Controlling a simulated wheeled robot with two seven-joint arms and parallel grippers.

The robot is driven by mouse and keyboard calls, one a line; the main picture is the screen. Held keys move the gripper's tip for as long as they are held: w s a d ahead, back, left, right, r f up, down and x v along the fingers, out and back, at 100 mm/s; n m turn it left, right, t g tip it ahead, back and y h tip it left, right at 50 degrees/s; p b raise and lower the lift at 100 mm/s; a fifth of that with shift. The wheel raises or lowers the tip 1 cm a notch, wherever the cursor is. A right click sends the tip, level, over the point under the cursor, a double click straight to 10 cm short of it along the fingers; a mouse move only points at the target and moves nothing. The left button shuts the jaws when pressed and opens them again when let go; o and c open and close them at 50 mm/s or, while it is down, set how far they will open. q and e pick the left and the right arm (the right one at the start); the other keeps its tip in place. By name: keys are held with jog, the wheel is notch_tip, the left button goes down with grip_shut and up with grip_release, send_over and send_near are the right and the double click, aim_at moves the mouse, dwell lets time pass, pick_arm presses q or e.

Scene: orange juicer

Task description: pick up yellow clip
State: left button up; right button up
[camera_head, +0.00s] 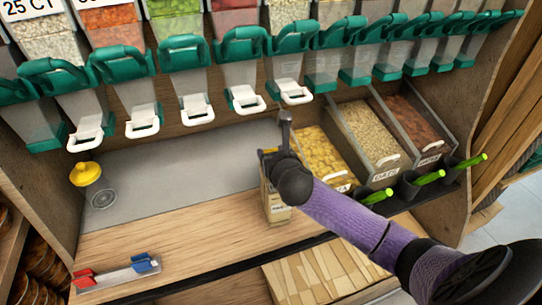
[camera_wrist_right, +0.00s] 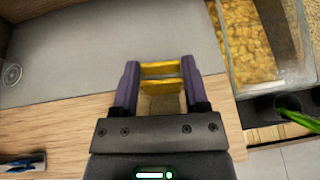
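The yellow clip (camera_wrist_right: 162,69) shows as two yellow bars between the fingers of my right gripper (camera_wrist_right: 161,82) in the right wrist view. A small part of the clip (camera_head: 268,152) shows in the head view, at the top of a small pale bag (camera_head: 277,208) standing on the wooden counter. My right gripper (camera_head: 283,150) is over the bag, its fingers wide apart, one on each side of the clip. Whether the fingertips touch the clip's ends cannot be told. The wrist hides much of the clip and bag in the head view. My left gripper is not in view.
A red clip (camera_head: 84,278) and a blue clip (camera_head: 145,263) sit on a rail at front left. A yellow-topped item (camera_head: 86,174) stands at left. Food bins (camera_head: 373,137) and green-handled scoops (camera_head: 430,177) are at right. Dispensers (camera_head: 184,75) overhang the back.

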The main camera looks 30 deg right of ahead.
grip_shut()
